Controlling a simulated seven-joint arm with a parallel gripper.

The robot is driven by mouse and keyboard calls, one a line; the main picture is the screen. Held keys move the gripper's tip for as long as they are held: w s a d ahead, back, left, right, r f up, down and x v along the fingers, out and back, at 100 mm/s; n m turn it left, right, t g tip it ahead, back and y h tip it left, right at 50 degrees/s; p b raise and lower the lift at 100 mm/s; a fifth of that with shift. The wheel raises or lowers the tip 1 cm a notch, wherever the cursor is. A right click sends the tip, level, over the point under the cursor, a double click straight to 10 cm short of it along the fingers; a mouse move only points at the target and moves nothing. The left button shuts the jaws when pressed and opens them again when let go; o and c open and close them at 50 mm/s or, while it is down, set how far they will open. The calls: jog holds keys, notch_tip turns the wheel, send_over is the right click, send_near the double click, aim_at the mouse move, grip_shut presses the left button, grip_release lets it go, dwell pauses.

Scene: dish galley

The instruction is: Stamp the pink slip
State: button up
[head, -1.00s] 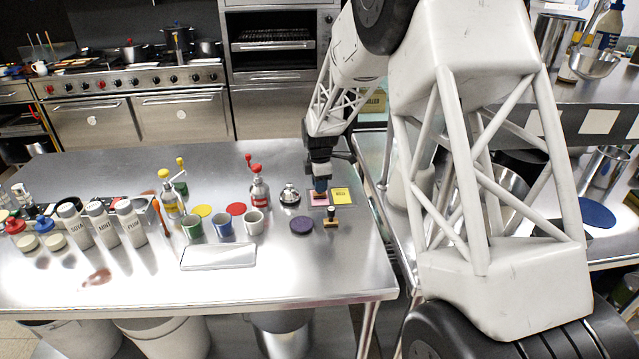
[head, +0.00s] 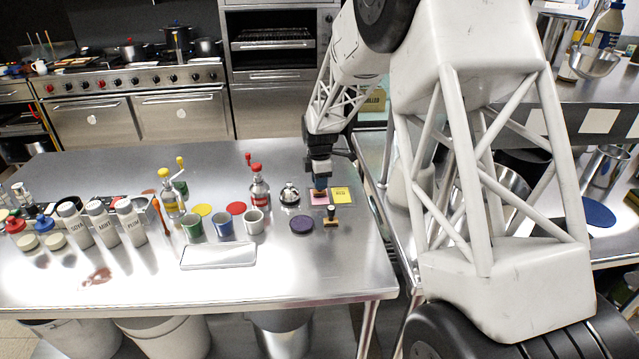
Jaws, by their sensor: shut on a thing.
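The pink slip (head: 319,200) lies flat on the steel table near its right end, left of a yellow slip (head: 341,195). My gripper (head: 320,182) points down over the pink slip and is shut on a stamp (head: 319,192) with a wooden-looking base. The stamp's base is at the slip's far part. I cannot tell whether it touches or hangs just above the paper. A second stamp (head: 331,220), with a dark handle and wooden base, stands on the table just in front of the slips. Any mark on the pink slip is too small to tell.
A dark purple disc (head: 301,225) and a silver bell (head: 290,193) are left of the slips. Green, blue and white cups, a red-topped bottle (head: 258,185) and a metal tray (head: 218,256) stand farther left. The front right of the table is clear.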

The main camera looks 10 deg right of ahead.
jog(key=shift+r, duration=3.1)
